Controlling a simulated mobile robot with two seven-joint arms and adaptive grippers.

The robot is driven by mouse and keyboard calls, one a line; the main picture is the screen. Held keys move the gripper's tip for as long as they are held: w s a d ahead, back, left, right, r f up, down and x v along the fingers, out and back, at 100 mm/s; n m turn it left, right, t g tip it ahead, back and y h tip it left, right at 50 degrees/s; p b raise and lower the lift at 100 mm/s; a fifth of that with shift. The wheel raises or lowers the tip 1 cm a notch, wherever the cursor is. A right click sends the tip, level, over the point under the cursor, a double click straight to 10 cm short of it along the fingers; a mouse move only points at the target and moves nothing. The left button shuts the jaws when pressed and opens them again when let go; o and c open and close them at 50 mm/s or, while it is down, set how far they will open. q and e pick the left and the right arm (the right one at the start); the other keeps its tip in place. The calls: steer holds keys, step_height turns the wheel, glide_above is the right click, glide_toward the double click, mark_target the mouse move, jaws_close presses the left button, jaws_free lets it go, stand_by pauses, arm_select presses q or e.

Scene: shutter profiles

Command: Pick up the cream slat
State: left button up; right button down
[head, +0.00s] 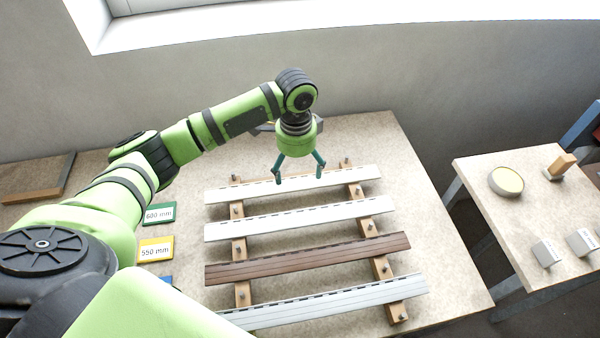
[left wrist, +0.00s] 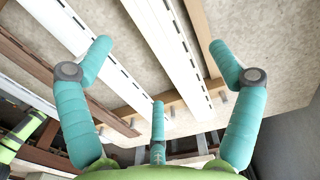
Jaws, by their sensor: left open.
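The rearmost slat (head: 235,192) is pale off-white and lies across two wooden bars; I take it for the cream slat, though its shade is close to that of the white slat (head: 300,218) in front of it. My left gripper (head: 299,177) points down over the rearmost slat, near its middle. Its teal fingers are spread and hold nothing. In the left wrist view the pale slat (left wrist: 167,45) runs between the open fingers (left wrist: 158,60). I cannot tell the exact height of the fingertips above it. My right gripper does not show.
A brown slat (head: 310,258) and a light grey slat (head: 330,303) lie farther forward on the wooden bars (head: 382,268). Size cards, including a green one (head: 160,213) and a yellow one (head: 155,250), lie left. A side table (head: 520,215) with small items stands right, across a gap.

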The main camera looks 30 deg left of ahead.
mark_target(294, 186)
arm_select(q)
steer(key=shift+s+a+f+p, duration=0.15)
steer(key=shift+s+f+p, duration=0.5)
steer(key=shift+f, duration=0.2)
steer(key=f, duration=0.2)
steer(key=shift+w+f+p, duration=0.2)
steer(key=shift+f+p, duration=0.1)
steer(key=shift+f, duration=0.05)
steer(key=shift+w+f, duration=0.15)
steer(key=shift+f, duration=0.3)
steer(key=c, duration=1.4)
steer(key=shift+c, duration=0.3)
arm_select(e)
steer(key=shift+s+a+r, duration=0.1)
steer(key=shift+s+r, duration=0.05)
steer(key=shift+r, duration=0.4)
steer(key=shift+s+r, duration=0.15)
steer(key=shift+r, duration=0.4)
